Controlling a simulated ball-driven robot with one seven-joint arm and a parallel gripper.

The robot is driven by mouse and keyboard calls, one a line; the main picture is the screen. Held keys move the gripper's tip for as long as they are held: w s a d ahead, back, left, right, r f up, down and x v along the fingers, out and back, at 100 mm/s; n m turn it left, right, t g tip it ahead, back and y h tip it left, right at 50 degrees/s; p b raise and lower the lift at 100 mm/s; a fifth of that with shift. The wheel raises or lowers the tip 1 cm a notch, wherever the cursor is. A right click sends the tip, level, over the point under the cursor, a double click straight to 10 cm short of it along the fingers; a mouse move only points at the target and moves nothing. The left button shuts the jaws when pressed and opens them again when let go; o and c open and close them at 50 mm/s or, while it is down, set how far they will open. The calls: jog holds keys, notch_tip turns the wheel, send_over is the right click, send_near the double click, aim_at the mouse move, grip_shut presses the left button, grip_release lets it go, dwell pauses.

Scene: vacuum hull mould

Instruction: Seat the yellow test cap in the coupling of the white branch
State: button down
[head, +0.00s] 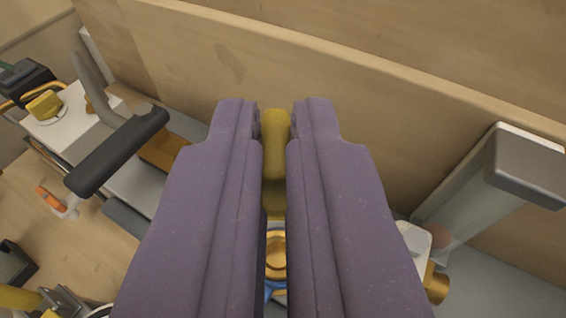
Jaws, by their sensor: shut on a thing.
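My gripper (277,118), with two purple fingers, points away from the camera in the middle of the view. It is shut on a yellow piece, which looks like the yellow test cap (275,145); its rounded end shows between the fingertips. Below it in the picture, between the fingers, a brass-coloured ring (276,256) with blue around it shows, apart from the cap. It may be a coupling. A white fitting with a brass end (437,283) sticks out right of the right finger. The fingers hide most of the middle, and I cannot tell which part is the white branch.
A wooden wall (400,110) runs behind the fingertips. At left stand a dark grey handle (115,150) and a white block (62,125) with a yellow knob (44,105). A clear column with a grey top (540,165) stands at right. An orange clip (50,198) lies lower left.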

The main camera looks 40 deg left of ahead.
dwell(0.3)
notch_tip(320, 180, down, 6)
jog(key=b, duration=0.5)
jog(key=shift+r+b, duration=0.1)
jog(key=shift+b, duration=0.2)
jog(key=shift+s+f+b, duration=0.1)
jog(key=shift+f+b, duration=1.65)
jog(key=shift+b, duration=0.25)
dwell(1.4)
jog(key=c, duration=1.1)
grip_release()
jog(key=p+v, duration=0.2)
jog(key=v, duration=0.5)
jog(key=shift+s+d+r, duration=0.15)
jog(key=shift+s+d, duration=0.1)
